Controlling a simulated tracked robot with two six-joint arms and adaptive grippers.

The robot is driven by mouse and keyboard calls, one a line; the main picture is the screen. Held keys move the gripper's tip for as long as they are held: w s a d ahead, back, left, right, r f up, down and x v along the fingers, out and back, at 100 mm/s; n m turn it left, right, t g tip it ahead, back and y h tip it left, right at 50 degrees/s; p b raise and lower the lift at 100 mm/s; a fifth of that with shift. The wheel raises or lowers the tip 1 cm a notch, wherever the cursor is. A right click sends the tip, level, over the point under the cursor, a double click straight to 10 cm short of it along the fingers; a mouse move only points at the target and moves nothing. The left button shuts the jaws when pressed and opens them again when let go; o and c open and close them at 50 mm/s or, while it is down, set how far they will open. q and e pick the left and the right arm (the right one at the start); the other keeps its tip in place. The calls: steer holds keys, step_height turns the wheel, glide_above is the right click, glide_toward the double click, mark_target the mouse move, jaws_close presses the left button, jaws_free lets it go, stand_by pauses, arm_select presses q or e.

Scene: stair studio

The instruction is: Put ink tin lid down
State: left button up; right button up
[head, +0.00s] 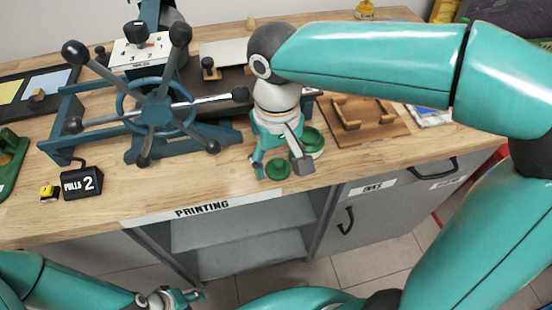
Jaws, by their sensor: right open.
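A small round green lid (278,172) lies on the wooden bench near its front edge, below my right gripper. My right gripper (280,166) points down with its fingers apart, one on each side of the lid. I cannot tell whether a finger touches it. A round green tin (314,139) with a pale lower rim stands just behind and to the right, partly hidden by the gripper. My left gripper (180,298) is low at the bottom edge, in front of the bench and away from the lid; its finger opening is unclear.
A blue press with a spoked wheel (157,107) stands left of my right gripper. A black "PULLS 2" counter (82,183) sits at the front left. A wooden tray (362,121) lies to the right. Bare bench shows between counter and lid.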

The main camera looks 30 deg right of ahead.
mark_target(277, 162)
step_height(277, 162, up, 12)
steer(key=p, duration=0.2)
steer(key=shift+p, duration=0.35)
